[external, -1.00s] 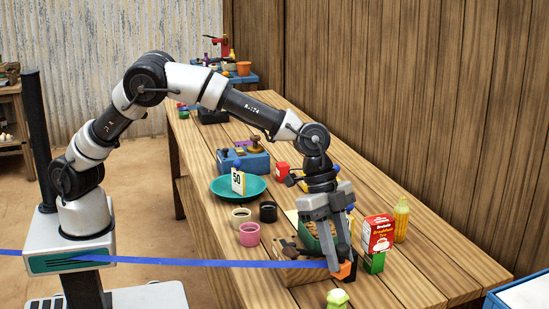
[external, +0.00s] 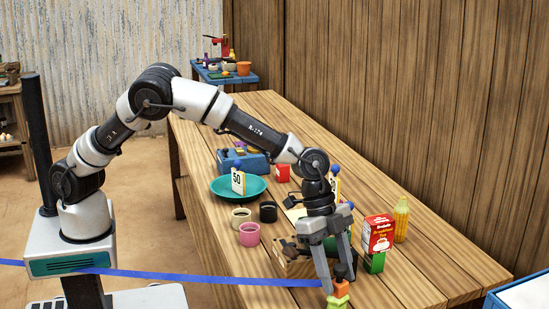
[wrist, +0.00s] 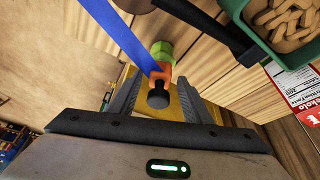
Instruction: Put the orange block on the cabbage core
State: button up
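The orange block (external: 341,289) sits on top of the green cabbage core (external: 338,302) at the near end of the table. A dark knob-like piece shows above the block. In the wrist view the orange block (wrist: 160,73) lies between the fingertips, with the green core (wrist: 162,50) just beyond it and the dark round piece (wrist: 158,98) nearer. My gripper (external: 339,284) points down around the block. Its fingers are spread, with a gap on both sides of the block. The core's lower part is cut off by the frame edge in the external view.
Pink (external: 249,234) and black (external: 268,211) cups and a teal plate (external: 258,187) lie farther back. A blue ribbon (external: 200,274) crosses the view.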

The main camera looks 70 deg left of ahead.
jog(key=shift+r+p, duration=0.35)
jog(key=v, duration=1.1)
jog(key=shift+s+a+r+p, duration=0.15)
jog(key=shift+a+r+p, duration=0.1)
jog(key=shift+p, duration=0.2)
jog(key=shift+a+r, duration=0.1)
